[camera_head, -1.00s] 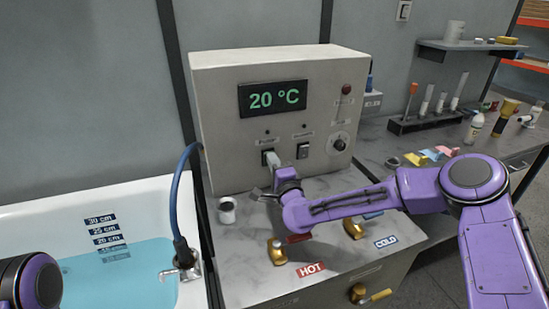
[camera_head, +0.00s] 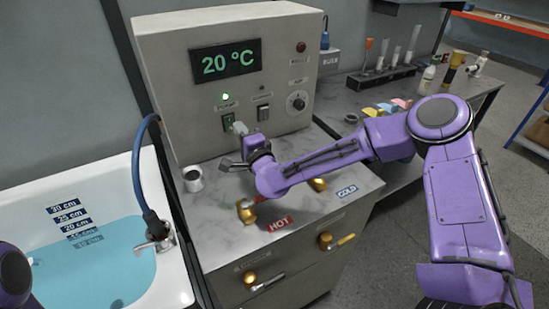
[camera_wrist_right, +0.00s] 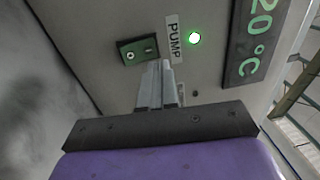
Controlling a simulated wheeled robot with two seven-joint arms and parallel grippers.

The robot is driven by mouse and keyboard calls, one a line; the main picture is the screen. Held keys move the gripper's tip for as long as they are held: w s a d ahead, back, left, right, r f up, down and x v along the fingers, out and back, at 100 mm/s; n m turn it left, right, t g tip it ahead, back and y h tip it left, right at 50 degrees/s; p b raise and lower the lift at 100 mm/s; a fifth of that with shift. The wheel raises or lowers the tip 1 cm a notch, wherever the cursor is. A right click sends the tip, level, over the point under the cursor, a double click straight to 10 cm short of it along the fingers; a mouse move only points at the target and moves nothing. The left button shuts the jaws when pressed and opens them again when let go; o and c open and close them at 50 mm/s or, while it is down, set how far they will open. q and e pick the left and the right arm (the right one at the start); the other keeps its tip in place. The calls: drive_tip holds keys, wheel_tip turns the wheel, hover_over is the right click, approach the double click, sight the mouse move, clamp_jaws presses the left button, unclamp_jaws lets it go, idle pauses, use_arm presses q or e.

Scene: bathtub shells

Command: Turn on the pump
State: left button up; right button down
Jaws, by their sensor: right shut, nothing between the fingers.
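The pump switch (camera_head: 228,122) is on the front of the grey control box (camera_head: 170,105). In the right wrist view the switch (camera_wrist_right: 138,50) sits beside the label PUMP (camera_wrist_right: 173,40). The pump light glows green in the head view (camera_head: 225,97) and in the right wrist view (camera_wrist_right: 194,38). My right gripper (camera_head: 240,129) is shut and empty, with its fingertips (camera_wrist_right: 160,66) right by the switch. I cannot tell whether they touch it. My left gripper is out of view.
A second switch (camera_head: 263,113) and a knob (camera_head: 297,101) are to the right on the box. The bathtub (camera_head: 178,283) with water and a blue hose (camera_head: 140,165) is at left.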

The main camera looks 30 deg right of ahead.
use_arm(q)
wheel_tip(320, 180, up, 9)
drive_tip(key=p, duration=0.9)
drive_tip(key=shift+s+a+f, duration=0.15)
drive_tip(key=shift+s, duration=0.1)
use_arm(e)
drive_tip(key=s+r, duration=0.3)
drive_tip(key=s, duration=1.6)
drive_tip(key=shift+s+d, duration=0.25)
drive_tip(key=shift+s, duration=0.05)
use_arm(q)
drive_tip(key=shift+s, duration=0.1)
use_arm(e)
drive_tip(key=shift+s+f, duration=0.1)
